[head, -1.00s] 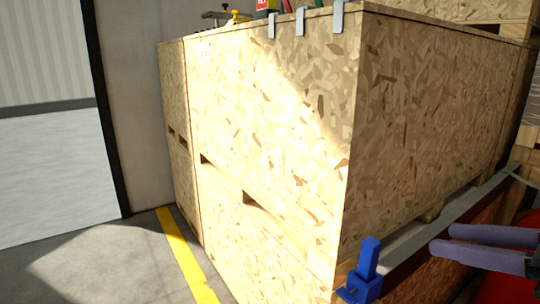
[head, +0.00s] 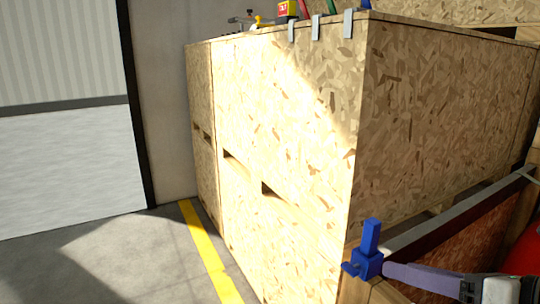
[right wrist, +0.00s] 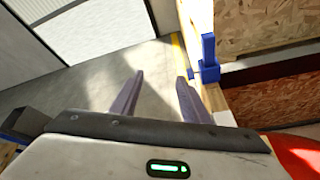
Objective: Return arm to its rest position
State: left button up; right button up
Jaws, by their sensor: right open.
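My right gripper (head: 390,272) shows at the lower right of the head view, with one purple finger seen in front of the blue clamp. In the right wrist view, its two purple fingers (right wrist: 160,82) stand apart with nothing between them, over the grey floor. It is open and empty. My left gripper is in neither view.
A large chipboard crate (head: 290,130) fills the middle. A blue clamp (head: 370,250) sits at its lower front corner; in the right wrist view it (right wrist: 208,60) is just right of the fingers. The floor (head: 110,260) with a yellow line (head: 212,255) is clear at left.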

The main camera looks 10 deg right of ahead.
jog(key=a+f+m+h, duration=0.2)
jog(key=a+f+m, duration=0.6)
jog(key=f+m, duration=0.6)
jog(key=s+d+f+m+g+h, duration=0.35)
jog(key=s+f+m+g, duration=0.55)
jog(key=s+f+m, duration=0.9)
pick_arm(q)
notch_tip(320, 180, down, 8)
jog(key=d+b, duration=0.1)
jog(key=b, duration=0.8)
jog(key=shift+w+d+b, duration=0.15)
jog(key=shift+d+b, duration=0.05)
jog(key=shift+b, duration=0.15)
pick_arm(e)
jog(key=w+a+f+m+t+y, duration=0.1)
jog(key=w+a+f+t, duration=0.1)
jog(key=f, duration=0.6)
jog(key=w+a+f+m+t, duration=0.1)
jog(key=w+a+f+t, duration=0.1)
jog(key=f, duration=0.7)
jog(key=shift+a+f+t+y, duration=0.3)
jog(key=shift+a+t, duration=0.5)
jog(key=shift+a, duration=0.45)
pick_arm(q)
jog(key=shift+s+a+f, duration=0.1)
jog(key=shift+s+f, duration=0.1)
pick_arm(e)
jog(key=shift+w+r, duration=0.1)
